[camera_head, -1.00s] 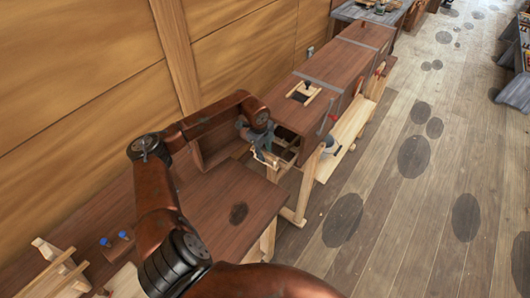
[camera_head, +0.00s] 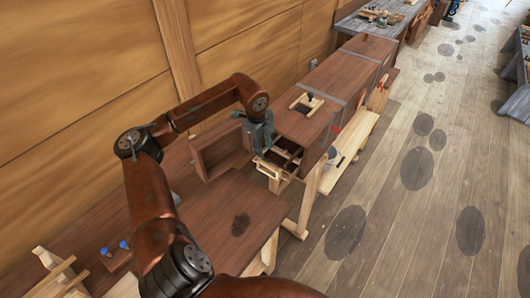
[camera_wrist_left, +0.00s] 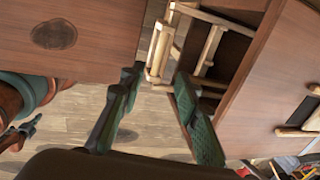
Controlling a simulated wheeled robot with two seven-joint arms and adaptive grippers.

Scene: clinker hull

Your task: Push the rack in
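The rack (camera_head: 268,169) is a pale wooden frame of bars. In the head view its near end sticks out of the open end of a long brown box (camera_head: 336,76). In the wrist view, the rack's end bars (camera_wrist_left: 158,52) show over the gap between table and box, with its rails running into the dark opening. My left gripper (camera_head: 261,150) is above the rack's near end, fingers pointing down. In the wrist view its two green-grey fingers (camera_wrist_left: 155,90) are apart with nothing between them. Whether a finger touches the rack I cannot tell.
A hinged-looking brown panel frame (camera_head: 220,150) stands left of the opening, close to my left wrist. A brown table (camera_head: 205,215) with a dark stain lies in front. A pale plank bench (camera_head: 348,140) runs along the box's right side. The floor at right is clear.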

